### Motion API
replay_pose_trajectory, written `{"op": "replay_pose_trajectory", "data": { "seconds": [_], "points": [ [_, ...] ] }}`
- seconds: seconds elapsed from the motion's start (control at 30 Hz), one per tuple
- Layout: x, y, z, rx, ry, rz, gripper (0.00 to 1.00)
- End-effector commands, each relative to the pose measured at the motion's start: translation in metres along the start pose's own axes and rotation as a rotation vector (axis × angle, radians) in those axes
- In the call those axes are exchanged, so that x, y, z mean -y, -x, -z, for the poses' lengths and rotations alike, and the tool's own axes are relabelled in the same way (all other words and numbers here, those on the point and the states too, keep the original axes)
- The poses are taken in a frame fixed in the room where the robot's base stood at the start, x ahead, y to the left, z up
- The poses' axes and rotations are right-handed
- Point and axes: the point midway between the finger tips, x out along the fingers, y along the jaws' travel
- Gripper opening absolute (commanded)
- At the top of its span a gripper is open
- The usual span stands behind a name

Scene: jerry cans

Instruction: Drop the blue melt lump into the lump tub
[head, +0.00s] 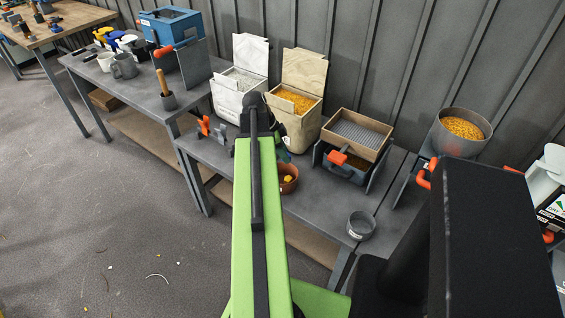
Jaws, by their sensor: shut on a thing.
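My gripper (279,143) is at the far end of my green arm, mostly hidden behind the arm's dark end joint. It is shut on a small blue-teal lump (283,155), of which only a bit shows beside the arm. The lump appears just above or behind a brown round tub (291,187) on the grey bench. A small yellow-orange lump (288,178) is in that tub. The tub's left side is hidden by my arm. I cannot tell the lump's exact height over the tub.
Two open bins with white (245,78) and orange (296,102) granules stand behind. A sieve box (358,135) is right of them. A small grey cup (361,225) stands at the bench front. A bowl of orange granules (462,128) is at right. Bench between tub and cup is clear.

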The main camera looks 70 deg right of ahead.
Motion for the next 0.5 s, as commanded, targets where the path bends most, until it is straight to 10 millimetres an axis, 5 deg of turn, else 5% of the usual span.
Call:
{"op": "replay_pose_trajectory", "data": {
  "seconds": [0.17,0.5],
  "points": [
    [0.000,-0.006,-0.002,0.000,0.001,0.000,0.00],
    [0.000,-0.048,-0.020,0.000,0.003,0.001,0.00]
  ]
}}
